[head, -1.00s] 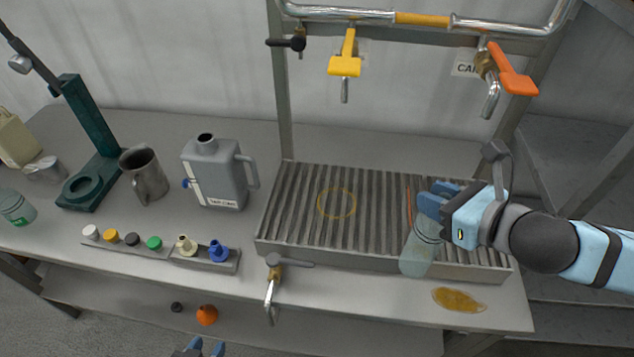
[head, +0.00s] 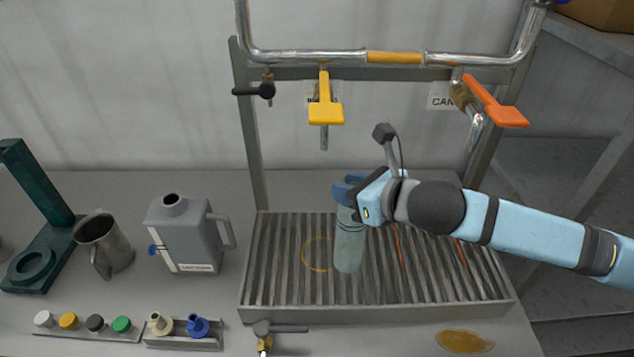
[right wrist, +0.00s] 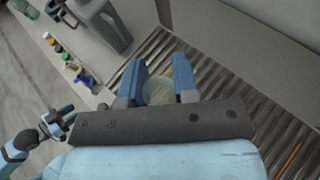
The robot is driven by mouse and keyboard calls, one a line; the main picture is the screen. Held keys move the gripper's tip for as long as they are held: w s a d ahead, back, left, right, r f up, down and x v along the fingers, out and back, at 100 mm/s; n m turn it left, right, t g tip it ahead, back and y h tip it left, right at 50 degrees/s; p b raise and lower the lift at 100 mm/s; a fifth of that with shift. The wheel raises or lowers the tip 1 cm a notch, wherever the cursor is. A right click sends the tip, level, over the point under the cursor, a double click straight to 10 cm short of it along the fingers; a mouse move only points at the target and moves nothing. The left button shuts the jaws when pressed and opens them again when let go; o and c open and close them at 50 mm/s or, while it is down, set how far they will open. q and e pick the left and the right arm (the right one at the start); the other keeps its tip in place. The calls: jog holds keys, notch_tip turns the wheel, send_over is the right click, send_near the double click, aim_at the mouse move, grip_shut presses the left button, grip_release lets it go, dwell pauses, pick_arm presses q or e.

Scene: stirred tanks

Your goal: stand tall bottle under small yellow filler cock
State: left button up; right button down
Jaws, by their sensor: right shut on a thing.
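The tall bottle (head: 349,246), pale blue-green and see-through, is upright over the slatted drip grate (head: 280,316). My right gripper (head: 347,192) is shut on its upper part, and in the right wrist view the bottle (right wrist: 158,91) sits between the fingers. The small yellow filler cock (head: 326,112) hangs from the pipe, its spout pointing down. A yellow ring (head: 304,252) is marked on the grate below it. The bottle is just right of the ring, overlapping its right side in the picture. I cannot tell whether its base touches the grate. My left gripper (right wrist: 58,119) shows small in the right wrist view.
An orange-handled cock (head: 495,104) hangs at right and a black-handled one (head: 256,91) at left. A grey jug (head: 187,235), a steel pitcher (head: 103,245) and a row of caps (head: 88,323) stand left of the grate. An amber puddle (head: 464,341) lies at front right.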

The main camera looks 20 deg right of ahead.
jog(key=p+x, duration=0.1)
jog(key=x, duration=0.7)
jog(key=shift+w+f, duration=0.15)
jog(key=shift+f, duration=0.1)
jog(key=shift+a+f, duration=0.15)
jog(key=c, duration=0.9)
grip_release()
jog(key=v, duration=1.1)
jog(key=shift+b, duration=0.4)
jog(key=shift+s+d+r, duration=0.3)
jog(key=shift+s+r, duration=0.05)
jog(key=shift+s, duration=0.1)
